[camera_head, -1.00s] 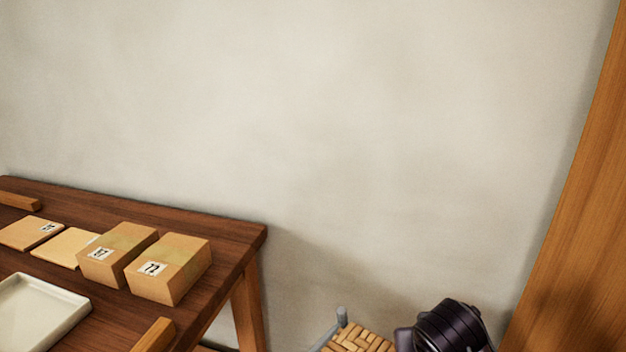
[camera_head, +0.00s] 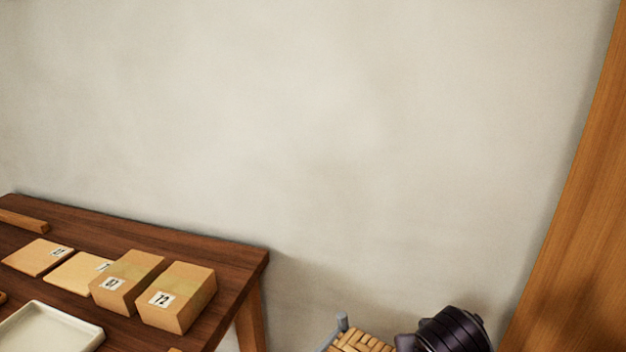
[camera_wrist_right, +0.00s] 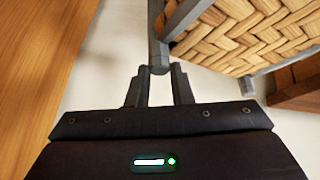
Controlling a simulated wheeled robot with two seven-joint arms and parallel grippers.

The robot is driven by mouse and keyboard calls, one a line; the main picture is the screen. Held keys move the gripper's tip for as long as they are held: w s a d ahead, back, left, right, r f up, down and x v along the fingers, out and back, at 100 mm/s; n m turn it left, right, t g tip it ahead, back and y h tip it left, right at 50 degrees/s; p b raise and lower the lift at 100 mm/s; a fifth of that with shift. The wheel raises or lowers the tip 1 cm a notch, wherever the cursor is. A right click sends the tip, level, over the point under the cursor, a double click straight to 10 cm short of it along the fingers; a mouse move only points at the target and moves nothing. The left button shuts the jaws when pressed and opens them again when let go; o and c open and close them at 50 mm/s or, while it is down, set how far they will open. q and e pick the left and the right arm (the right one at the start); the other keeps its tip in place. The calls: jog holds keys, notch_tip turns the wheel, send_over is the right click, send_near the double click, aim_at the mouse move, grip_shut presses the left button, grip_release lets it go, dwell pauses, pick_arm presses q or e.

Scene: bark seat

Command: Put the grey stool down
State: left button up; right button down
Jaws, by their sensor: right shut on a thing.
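The grey stool has a grey frame and a woven bark seat (camera_head: 360,343). It shows at the bottom edge of the head view, mostly cut off by the frame. In the right wrist view its woven seat (camera_wrist_right: 235,35) fills the upper right, with grey legs and rails along its edges. My right gripper (camera_wrist_right: 160,72) is shut on a grey post of the stool, with a finger on each side of it. The stool's feet and the floor under them are hidden in the head view. My left gripper is not in view.
A dark wooden table (camera_head: 225,247) stands at the left, with boxes (camera_head: 178,297), flat pieces and a white tray (camera_head: 50,330) on it. A tall wooden panel (camera_head: 575,200) rises at the right.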

jog(key=s+f, duration=0.2)
jog(key=s, duration=0.5)
jog(key=shift+s+f, duration=0.25)
jog(key=shift+s, duration=0.05)
